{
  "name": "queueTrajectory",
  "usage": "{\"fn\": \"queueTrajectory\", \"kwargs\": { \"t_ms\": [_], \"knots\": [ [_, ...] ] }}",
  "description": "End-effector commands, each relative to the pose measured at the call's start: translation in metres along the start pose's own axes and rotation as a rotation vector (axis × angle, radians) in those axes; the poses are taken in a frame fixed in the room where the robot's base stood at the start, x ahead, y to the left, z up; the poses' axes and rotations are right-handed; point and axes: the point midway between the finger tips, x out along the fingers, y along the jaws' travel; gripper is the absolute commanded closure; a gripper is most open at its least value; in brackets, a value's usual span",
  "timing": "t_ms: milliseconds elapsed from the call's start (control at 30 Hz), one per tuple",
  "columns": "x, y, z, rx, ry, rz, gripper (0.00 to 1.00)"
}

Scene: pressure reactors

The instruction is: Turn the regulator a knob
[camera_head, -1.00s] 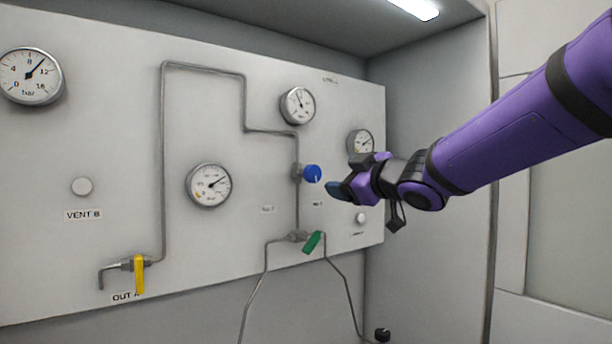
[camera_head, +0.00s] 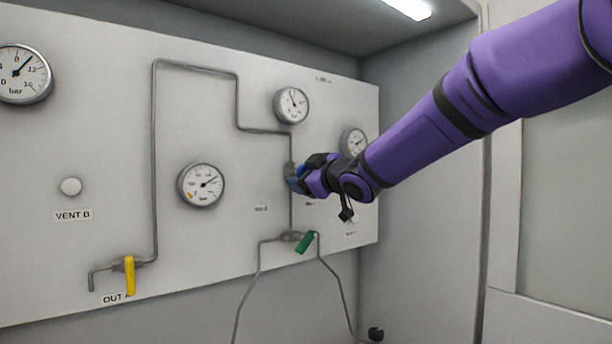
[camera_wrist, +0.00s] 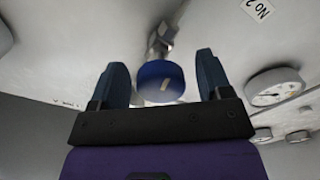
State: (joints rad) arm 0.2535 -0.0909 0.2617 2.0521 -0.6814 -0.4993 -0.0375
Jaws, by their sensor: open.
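The blue regulator knob (camera_wrist: 160,82) sits on a metal fitting on the panel's pipe. In the wrist view it lies between the two dark blue fingers of my gripper (camera_wrist: 160,78), with a visible gap to each finger. The gripper is open around the knob. In the head view my gripper (camera_head: 298,180) is at the knob, and only a small bit of blue (camera_head: 301,170) shows; the rest is hidden behind the fingers and wrist.
A green-handled valve (camera_head: 306,242) is just below my gripper. Gauges (camera_head: 291,105) and (camera_head: 354,142) are close above and to the right. A yellow-handled valve (camera_head: 129,275) and another gauge (camera_head: 201,185) are further left. Thin pipes run along the panel (camera_head: 100,130).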

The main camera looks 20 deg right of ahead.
Motion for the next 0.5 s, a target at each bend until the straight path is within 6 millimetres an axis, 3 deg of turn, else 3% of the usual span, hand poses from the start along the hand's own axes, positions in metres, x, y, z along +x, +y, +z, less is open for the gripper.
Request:
{"fn": "queueTrajectory", "kwargs": {
  "t_ms": [267,467,500],
  "knots": [
    [0.0007,-0.0001,-0.0003,0.000,0.000,0.000,0.31],
    [0.0006,-0.0002,-0.0003,0.000,0.000,0.000,0.77],
    [0.0006,-0.0002,-0.0003,0.000,0.000,0.000,0.78]
  ]
}}
